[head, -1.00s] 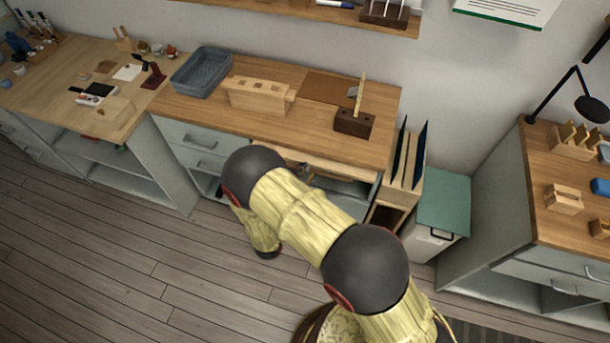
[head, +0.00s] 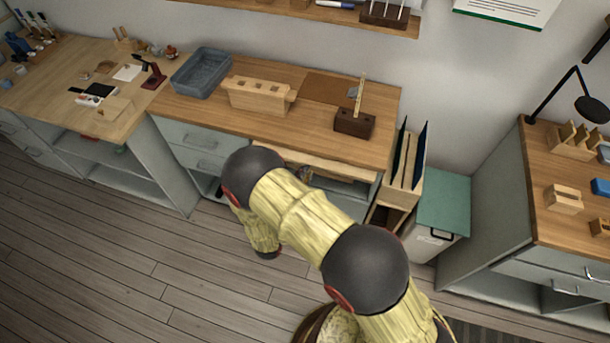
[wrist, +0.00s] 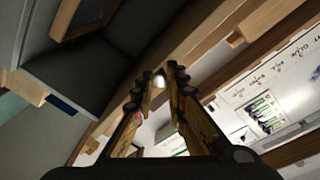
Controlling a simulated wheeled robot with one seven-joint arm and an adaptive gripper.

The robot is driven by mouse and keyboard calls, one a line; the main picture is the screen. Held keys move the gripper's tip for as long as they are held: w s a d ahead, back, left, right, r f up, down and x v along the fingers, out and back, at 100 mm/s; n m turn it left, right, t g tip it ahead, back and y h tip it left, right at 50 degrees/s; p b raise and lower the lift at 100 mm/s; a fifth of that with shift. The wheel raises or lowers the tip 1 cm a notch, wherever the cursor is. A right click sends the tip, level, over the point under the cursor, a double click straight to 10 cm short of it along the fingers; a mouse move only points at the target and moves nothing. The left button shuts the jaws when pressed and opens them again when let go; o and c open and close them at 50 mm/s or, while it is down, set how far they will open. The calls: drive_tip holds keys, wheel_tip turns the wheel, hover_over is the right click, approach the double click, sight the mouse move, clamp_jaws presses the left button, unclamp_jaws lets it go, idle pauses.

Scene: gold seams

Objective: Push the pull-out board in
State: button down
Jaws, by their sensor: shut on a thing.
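The pull-out board (head: 335,167) is a pale wooden strip just under the front edge of the middle workbench top, and it sticks out a little. My gripper (head: 305,173) is at its front, mostly hidden behind my arm in the head view. In the wrist view my gripper (wrist: 161,76) has its two fingers closed around a small bright knob (wrist: 158,82) on a long wooden edge (wrist: 190,52), which appears to be the board's front. How far the board stands out is hard to tell.
The workbench (head: 215,118) carries a blue-grey tray (head: 202,72), a slotted wooden block (head: 258,94) and a dark wooden holder (head: 354,123). An open shelf space lies below the board. A wooden rack with dark panels (head: 408,165) stands to the right. Floor is clear in front.

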drive_tip(key=x, duration=0.4)
drive_tip(key=shift+w+a+p, duration=0.1)
drive_tip(key=shift+w+p, duration=0.15)
drive_tip(key=shift+p, duration=0.05)
drive_tip(key=c, duration=1.8)
unclamp_jaws()
drive_tip(key=shift+o, duration=0.2)
drive_tip(key=v, duration=1.2)
